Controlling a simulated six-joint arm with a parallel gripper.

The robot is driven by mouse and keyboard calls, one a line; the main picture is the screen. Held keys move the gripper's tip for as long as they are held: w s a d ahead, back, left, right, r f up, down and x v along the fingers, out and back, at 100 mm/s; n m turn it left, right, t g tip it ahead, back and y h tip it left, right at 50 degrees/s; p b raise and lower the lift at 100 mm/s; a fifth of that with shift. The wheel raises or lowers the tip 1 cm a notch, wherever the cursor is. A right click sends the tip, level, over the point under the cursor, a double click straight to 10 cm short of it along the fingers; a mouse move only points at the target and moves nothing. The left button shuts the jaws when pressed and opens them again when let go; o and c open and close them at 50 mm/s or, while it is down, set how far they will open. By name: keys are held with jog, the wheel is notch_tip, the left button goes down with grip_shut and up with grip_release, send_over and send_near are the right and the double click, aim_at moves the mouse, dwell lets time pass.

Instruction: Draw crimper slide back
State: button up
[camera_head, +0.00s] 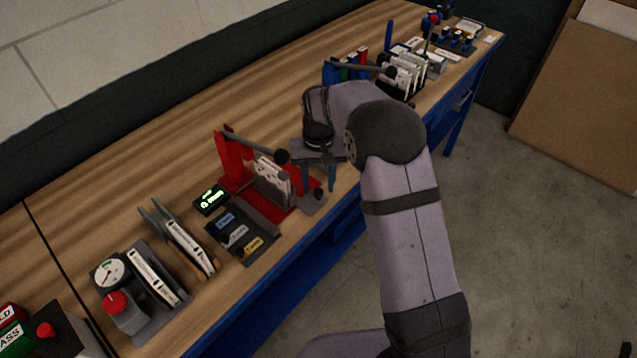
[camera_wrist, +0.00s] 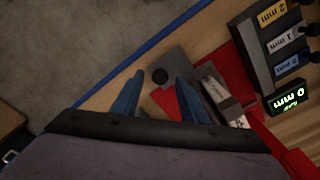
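My gripper (camera_head: 319,184) is open, with blue fingers pointing down above the slide.
A dark holder (camera_head: 238,236) with labelled blocks and a small green-lit display (camera_head: 211,199) stand left of the crimper. A gauge fixture (camera_head: 130,285) is farther left. A second, blue-framed station (camera_head: 345,72) stands behind my arm. Open floor lies beyond the front edge.

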jog(key=shift+f, duration=0.75)
jog(key=shift+c, duration=0.2)
grip_shut()
jog(key=shift+w+d+r+p, duration=0.1)
jog(key=shift+w+d+p, duration=0.3)
jog(key=shift+w+d, duration=2.1)
jog(key=shift+o, duration=0.2)
grip_release()
jog(key=shift+r, duration=0.1)
notch_tip(320, 180, up, 7)
jog(key=b, duration=0.2)
